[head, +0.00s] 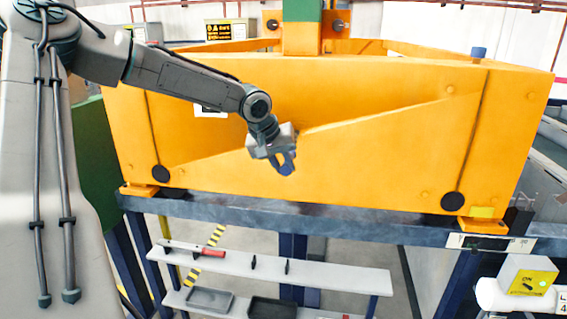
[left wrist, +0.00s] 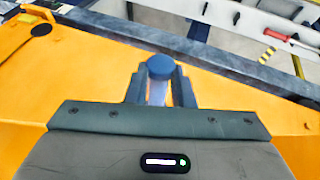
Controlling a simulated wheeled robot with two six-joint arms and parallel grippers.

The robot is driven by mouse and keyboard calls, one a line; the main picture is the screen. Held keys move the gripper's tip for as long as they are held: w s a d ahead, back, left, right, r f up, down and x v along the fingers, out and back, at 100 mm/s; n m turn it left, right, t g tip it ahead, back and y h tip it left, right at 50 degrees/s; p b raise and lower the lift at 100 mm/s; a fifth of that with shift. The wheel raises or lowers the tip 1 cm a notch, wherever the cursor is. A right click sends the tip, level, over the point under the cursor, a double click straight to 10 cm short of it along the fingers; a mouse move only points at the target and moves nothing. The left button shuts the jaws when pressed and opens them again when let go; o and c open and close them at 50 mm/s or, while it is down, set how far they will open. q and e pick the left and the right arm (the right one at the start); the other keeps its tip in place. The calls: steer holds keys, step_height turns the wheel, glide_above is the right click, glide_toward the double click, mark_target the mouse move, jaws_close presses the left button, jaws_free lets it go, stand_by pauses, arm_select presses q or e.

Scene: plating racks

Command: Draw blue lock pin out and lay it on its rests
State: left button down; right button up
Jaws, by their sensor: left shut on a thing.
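My left gripper (head: 284,163) is in front of the face of the large orange frame (head: 390,165). It is shut on a blue lock pin (head: 287,169). In the left wrist view the pin's round blue head (left wrist: 160,67) sits between the two dark fingers (left wrist: 160,92), with a paler shaft showing below the head. The pin's far end is hidden. Two small black upright rests (head: 254,262) (head: 287,266) stand apart on the pale shelf (head: 330,275), below and in front of the frame. Nothing lies across them. My right gripper is not in view.
A red-handled tool (head: 188,247) lies at the shelf's left end. A lower shelf holds a grey tray (head: 210,299) and a dark tray (head: 270,307). A blue beam (head: 340,222) runs above the shelf. Another blue knob (head: 479,52) stands at the frame's right top.

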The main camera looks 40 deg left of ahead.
arm_select(q)
steer(key=shift+w+a, duration=0.25)
steer(key=shift+w, duration=0.15)
steer(key=c, duration=1.2)
jaws_free()
steer(key=shift+s+d, duration=0.1)
steer(key=shift+s, duration=0.05)
steer(key=shift+o, duration=0.2)
steer(key=shift+s+r, duration=0.1)
steer(key=shift+s+r+b, duration=0.1)
steer(key=shift+r+b, duration=0.3)
steer(key=shift+r, duration=0.1)
steer(key=b+v, duration=0.2)
steer(key=v, duration=0.7)
steer(key=shift+s+r+b, duration=0.3)
steer(key=shift+s, duration=0.1)
